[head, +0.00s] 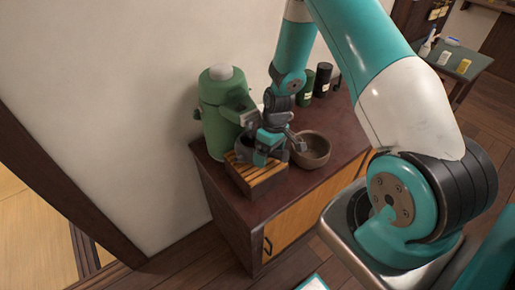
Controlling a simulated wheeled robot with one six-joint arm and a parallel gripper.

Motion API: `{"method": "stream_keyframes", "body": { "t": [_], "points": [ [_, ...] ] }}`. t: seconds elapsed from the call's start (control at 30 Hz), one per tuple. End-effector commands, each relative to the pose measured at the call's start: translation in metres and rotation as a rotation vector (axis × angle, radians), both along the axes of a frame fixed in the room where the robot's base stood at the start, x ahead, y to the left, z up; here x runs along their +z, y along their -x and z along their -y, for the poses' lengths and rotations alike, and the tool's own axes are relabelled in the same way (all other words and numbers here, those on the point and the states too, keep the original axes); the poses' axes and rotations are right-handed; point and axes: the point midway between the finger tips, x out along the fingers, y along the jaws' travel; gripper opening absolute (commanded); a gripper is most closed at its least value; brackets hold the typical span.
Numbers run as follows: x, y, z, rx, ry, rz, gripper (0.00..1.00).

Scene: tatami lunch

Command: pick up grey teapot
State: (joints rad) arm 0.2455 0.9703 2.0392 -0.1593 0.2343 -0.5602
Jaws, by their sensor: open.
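The grey teapot (243,149) seems to be the dark grey rounded thing on the slatted wooden stand (257,184). It is mostly hidden behind my gripper. My gripper (268,157) is open and points down over the stand, right at the teapot. Whether its fingers touch the teapot or are around it, I cannot tell.
A tall green flask (214,110) stands close behind at the left. A brown bowl (313,150) sits just right of my gripper. Dark canisters (323,79) stand farther back on the dark cabinet top (341,124). The wall is close on the left.

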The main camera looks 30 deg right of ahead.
Motion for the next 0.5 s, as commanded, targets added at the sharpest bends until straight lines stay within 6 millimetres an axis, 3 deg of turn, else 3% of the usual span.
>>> {"method": "stream_keyframes", "body": {
  "t": [0.27,0.5],
  "points": [
    [-0.0039,0.0002,-0.0006,0.0,0.001,0.001,0.98],
    [-0.0036,0.0001,-0.0005,0.0,0.001,0.001,0.43]
  ]
}}
